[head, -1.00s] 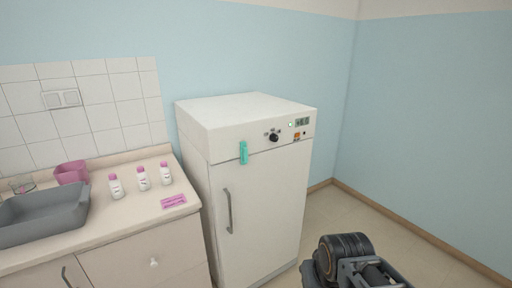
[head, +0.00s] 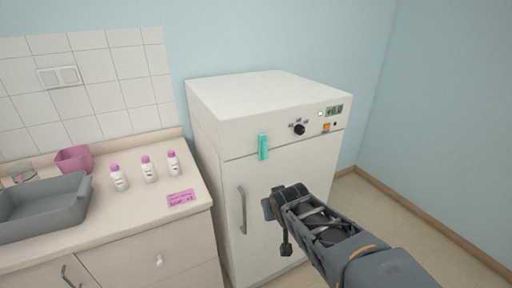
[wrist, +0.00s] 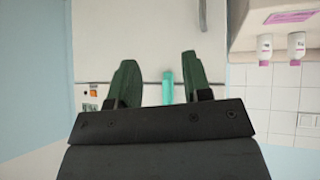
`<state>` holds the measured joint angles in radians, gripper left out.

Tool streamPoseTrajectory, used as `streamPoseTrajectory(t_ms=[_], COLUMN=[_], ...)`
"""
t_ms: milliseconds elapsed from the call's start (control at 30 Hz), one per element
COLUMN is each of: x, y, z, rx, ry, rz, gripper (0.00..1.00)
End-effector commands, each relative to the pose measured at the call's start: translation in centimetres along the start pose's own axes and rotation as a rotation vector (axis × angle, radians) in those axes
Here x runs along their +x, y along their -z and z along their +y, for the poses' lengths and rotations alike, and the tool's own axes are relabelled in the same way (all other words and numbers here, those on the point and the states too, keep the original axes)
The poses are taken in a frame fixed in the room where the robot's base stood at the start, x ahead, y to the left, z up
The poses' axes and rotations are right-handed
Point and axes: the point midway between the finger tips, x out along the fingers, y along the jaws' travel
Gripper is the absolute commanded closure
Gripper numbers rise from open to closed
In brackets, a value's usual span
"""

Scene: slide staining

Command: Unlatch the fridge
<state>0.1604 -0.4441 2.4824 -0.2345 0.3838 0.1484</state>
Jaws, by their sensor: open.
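The white fridge (head: 275,180) stands beside the counter with its door shut. A teal latch (head: 263,147) sits upright across the seam between the door and the control panel. The grey door handle (head: 242,210) is below and left of it. In the wrist view, which is upside down, the latch (wrist: 168,88) shows between the two dark green fingers of my gripper (wrist: 158,62). The fingers are spread and empty. In the head view my arm is in front of the fridge door, lower right of the latch. I cannot tell the gap between fingertips and latch.
The panel has a black knob (head: 299,129), an orange switch (head: 326,127) and a small display (head: 334,110). The counter (head: 140,205) at left holds several pink-capped bottles, a pink label (head: 181,198) and a grey basin (head: 45,210). Floor is free right of the fridge.

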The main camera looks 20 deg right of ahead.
Motion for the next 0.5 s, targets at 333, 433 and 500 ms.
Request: streamPoseTrajectory(t_ms=[333,433,500], x=[3.8,3.8,3.6], y=[8.5,9.3,9.5], z=[5.7,5.9,6.0], rx=[-0.008,-0.015,-0.016], ry=[0.053,0.130,0.182], rz=[0.579,0.685,0.740], gripper=[0.55,0.55,0.55])
